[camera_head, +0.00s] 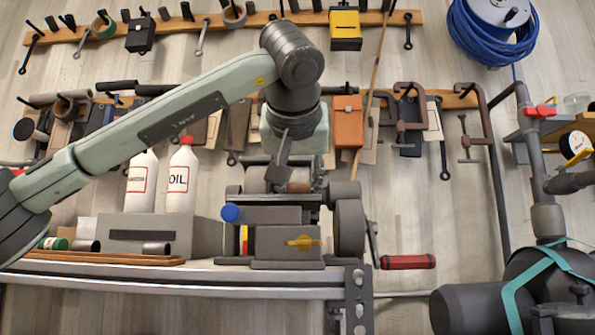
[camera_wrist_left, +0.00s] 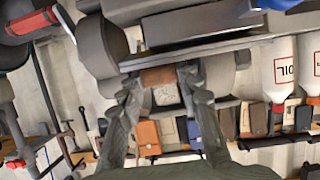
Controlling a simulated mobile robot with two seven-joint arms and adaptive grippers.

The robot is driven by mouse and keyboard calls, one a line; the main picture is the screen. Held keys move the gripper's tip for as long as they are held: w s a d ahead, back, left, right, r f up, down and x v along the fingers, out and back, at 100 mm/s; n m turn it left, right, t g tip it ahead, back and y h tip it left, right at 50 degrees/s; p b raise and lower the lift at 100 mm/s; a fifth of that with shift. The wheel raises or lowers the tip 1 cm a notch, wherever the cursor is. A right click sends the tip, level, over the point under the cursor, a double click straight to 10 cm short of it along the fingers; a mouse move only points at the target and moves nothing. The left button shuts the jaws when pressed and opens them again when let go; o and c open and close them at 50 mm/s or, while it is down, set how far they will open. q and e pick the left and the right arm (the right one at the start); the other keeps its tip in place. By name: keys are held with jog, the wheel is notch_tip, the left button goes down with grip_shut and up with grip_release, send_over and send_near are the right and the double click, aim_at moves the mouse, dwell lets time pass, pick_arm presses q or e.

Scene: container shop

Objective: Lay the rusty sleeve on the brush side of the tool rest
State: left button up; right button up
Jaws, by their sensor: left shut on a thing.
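My left gripper (camera_head: 290,180) hangs over the back of the dark bench grinder (camera_head: 285,215) and is shut on the short reddish-brown rusty sleeve (camera_head: 299,187). In the left wrist view, the sleeve (camera_wrist_left: 158,76) sits between the two fingertips of my left gripper (camera_wrist_left: 160,82), close to a long grey bar of the grinder (camera_wrist_left: 200,50). This bar may be the tool rest; I cannot tell whether the sleeve touches it. Which wheel is the brush is unclear, as the gripper and housing hide part of the machine. My right gripper is not in view.
Two white bottles (camera_head: 182,178) stand left of the grinder, behind a grey box (camera_head: 150,236). A red crank handle (camera_head: 407,262) sticks out at its right. The tool wall (camera_head: 225,90) lies behind. Dark tanks (camera_head: 480,305) stand at lower right.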

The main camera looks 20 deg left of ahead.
pick_arm(q)
jog(key=shift+w+a+f, duration=0.1)
jog(key=shift+w+f, duration=0.1)
jog(key=shift+f, duration=0.1)
jog(key=o, duration=1.3)
jog(key=v, duration=1.2)
